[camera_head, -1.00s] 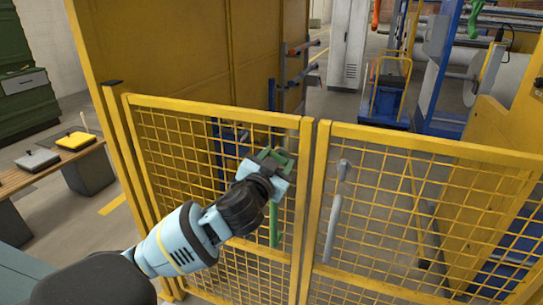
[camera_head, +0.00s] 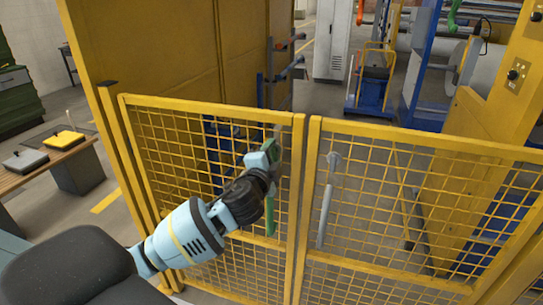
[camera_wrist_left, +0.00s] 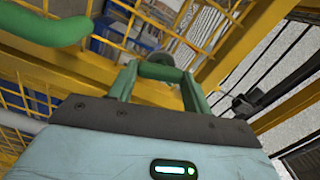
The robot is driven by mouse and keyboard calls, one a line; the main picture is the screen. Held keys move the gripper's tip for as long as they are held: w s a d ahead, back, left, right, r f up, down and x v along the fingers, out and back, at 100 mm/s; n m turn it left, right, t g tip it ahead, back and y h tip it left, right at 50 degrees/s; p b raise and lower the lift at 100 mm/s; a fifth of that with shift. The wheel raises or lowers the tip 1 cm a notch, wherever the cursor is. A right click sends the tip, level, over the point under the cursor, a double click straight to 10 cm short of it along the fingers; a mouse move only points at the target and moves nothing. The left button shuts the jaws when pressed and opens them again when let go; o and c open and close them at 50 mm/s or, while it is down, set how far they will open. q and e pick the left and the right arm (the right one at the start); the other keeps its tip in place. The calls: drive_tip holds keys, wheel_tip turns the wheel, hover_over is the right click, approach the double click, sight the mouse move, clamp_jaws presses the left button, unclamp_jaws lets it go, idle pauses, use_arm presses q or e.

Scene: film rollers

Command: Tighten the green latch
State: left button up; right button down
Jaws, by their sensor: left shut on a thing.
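The green latch is on the left gate door; its bar (camera_head: 270,213) hangs down close to vertical against the mesh, below my gripper. My left gripper (camera_head: 273,152) is at the latch's upper end, beside the door's right post, and is shut on it. In the left wrist view the green fingers (camera_wrist_left: 160,82) close around a green piece of the latch (camera_wrist_left: 160,71), with a grey round mount behind it. A rounded green bar end (camera_wrist_left: 45,28) shows at the upper left there. The gripper hides most of the latch's top in the head view. My right gripper is not in view.
A grey latch (camera_head: 325,205) hangs on the right gate door (camera_head: 420,215). A yellow wall panel (camera_head: 165,60) stands behind the left door. A wooden bench (camera_head: 40,165) with yellow and grey items is at left. A blue cart (camera_head: 370,90) stands beyond the gates.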

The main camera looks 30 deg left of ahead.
use_arm(q)
drive_tip(key=shift+m, duration=1.2)
drive_tip(key=o, duration=1)
drive_tip(key=shift+s+d+f, duration=0.15)
drive_tip(key=shift+s, duration=0.3)
drive_tip(key=shift+v, duration=3.45)
